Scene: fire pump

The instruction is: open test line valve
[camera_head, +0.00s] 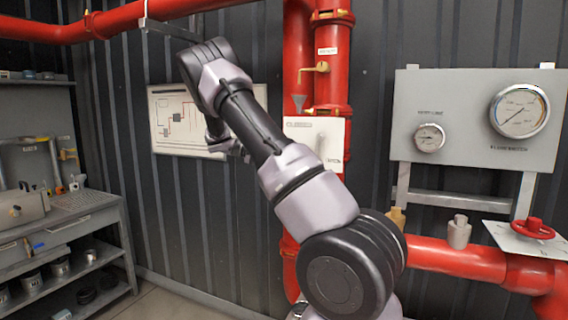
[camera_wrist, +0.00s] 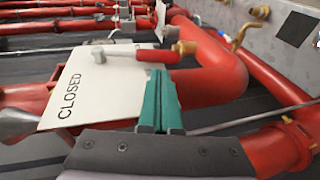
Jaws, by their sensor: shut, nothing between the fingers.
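A white plate (camera_head: 335,128) with small lettering and a pale lever handle (camera_head: 319,144) is fixed on the red vertical pipes in the head view. In the wrist view a white plate (camera_wrist: 95,85) marked CLOSED carries a lever (camera_wrist: 125,53) with a grey knob at its left end. I take these for the same valve, though no readable label names it as the test line valve. My gripper (camera_wrist: 160,88) has teal fingers, shut and empty, overlapping the plate's right edge below the lever in the picture. Contact cannot be told.
A grey gauge panel (camera_head: 470,110) with two dials stands to the right. A red handwheel (camera_head: 533,228) sits on a low red pipe (camera_head: 455,255). A brass fitting (camera_head: 321,68) projects above the plate. A workbench (camera_head: 60,225) stands left. Red pipes (camera_wrist: 215,75) crowd the gripper's surroundings.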

